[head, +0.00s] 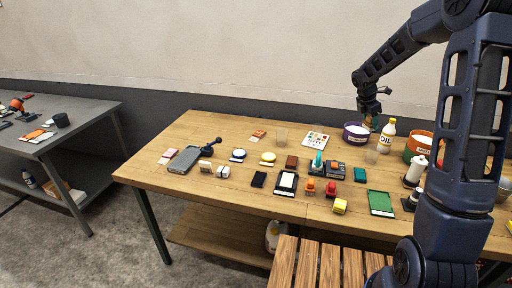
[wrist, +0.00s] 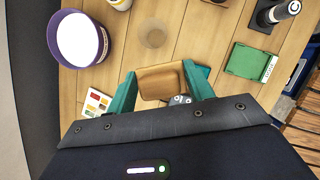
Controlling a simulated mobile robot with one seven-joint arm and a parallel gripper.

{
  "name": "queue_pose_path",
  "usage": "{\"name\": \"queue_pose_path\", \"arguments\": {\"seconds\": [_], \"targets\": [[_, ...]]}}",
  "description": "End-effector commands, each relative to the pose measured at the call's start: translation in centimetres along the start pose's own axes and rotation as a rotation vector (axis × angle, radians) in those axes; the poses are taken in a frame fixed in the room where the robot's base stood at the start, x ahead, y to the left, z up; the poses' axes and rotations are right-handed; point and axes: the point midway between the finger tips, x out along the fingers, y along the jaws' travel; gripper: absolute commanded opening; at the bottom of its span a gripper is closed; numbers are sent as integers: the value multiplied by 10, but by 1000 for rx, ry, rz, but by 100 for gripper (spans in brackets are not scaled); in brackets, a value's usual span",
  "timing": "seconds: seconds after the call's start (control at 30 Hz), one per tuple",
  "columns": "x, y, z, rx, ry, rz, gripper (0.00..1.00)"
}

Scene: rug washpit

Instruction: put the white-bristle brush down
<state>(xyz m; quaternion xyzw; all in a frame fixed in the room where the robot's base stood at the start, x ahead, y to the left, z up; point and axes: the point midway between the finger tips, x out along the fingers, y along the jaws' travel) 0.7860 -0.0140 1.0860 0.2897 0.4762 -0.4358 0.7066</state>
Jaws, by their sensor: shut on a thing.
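My gripper (head: 371,108) is high over the back right of the wooden table (head: 145,172), near the purple tub. In the wrist view my gripper (wrist: 162,84) has its two teal fingers closed on the sides of a brown wooden block, the back of the brush (wrist: 160,80). The brush (head: 369,122) shows in the head view as a small brown shape under the fingers. Its bristles are hidden, so their colour cannot be told. The brush appears apart from the tabletop.
A purple tub (head: 354,137), oil bottle (head: 388,133), orange tub (head: 419,146) and clear cup (head: 372,156) crowd the back right. A colour card (head: 316,140) lies left of the tub. A green tray (head: 381,204) is near the front edge. The table's front left is bare.

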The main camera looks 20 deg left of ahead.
Motion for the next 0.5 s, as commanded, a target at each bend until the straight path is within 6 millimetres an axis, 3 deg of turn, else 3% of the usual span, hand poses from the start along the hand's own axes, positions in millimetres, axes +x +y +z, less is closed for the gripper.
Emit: {"name": "queue_pose_path", "arguments": {"seconds": [0.03,0.2,0.5], "targets": [[-6,20,-14,-47,1,19,28],[-27,76,-60,-199,2,80,28],[-67,158,-155,-452,3,181,28]]}}
